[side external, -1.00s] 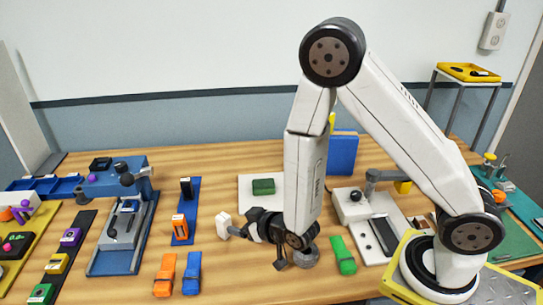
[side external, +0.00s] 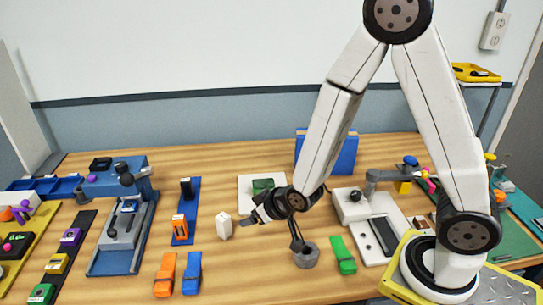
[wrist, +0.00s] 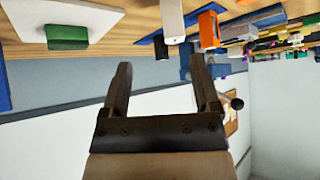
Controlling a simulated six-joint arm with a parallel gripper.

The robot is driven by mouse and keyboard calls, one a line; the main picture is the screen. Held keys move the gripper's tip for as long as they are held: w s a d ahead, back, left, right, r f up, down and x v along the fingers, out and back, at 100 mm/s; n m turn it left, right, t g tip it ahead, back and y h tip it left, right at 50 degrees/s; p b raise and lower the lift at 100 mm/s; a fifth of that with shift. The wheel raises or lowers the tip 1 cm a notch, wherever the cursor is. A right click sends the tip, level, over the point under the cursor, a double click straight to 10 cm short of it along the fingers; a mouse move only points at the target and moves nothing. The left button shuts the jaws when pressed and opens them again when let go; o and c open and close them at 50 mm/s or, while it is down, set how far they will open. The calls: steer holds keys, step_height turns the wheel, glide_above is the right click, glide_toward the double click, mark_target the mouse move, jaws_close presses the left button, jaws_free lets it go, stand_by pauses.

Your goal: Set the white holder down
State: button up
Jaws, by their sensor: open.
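The white holder (side external: 224,227) is a small white block standing upright on the wooden table, left of my gripper in the side view. My gripper (side external: 247,221) is open and empty, apart from the holder, with a visible gap between them. In the wrist view the two fingers of my gripper (wrist: 160,65) are spread with nothing between them. The white holder (wrist: 173,20) shows there at the top edge, beyond the fingertips and partly cut off by the frame.
A white plate with a green block (side external: 263,185) is behind my gripper. A blue strip with an orange piece (side external: 180,227) lies left of the holder. Orange (side external: 165,274) and blue (side external: 191,274) pieces are in front. A grey round base (side external: 306,256) and green piece (side external: 342,255) stand to the right.

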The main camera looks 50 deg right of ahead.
steer(key=s+d+r+g, duration=0.5)
steer(key=s+g, duration=0.1)
steer(key=s, duration=0.4)
steer(key=shift+d+r, duration=0.3)
steer(key=shift+r, duration=0.1)
stand_by(0.8)
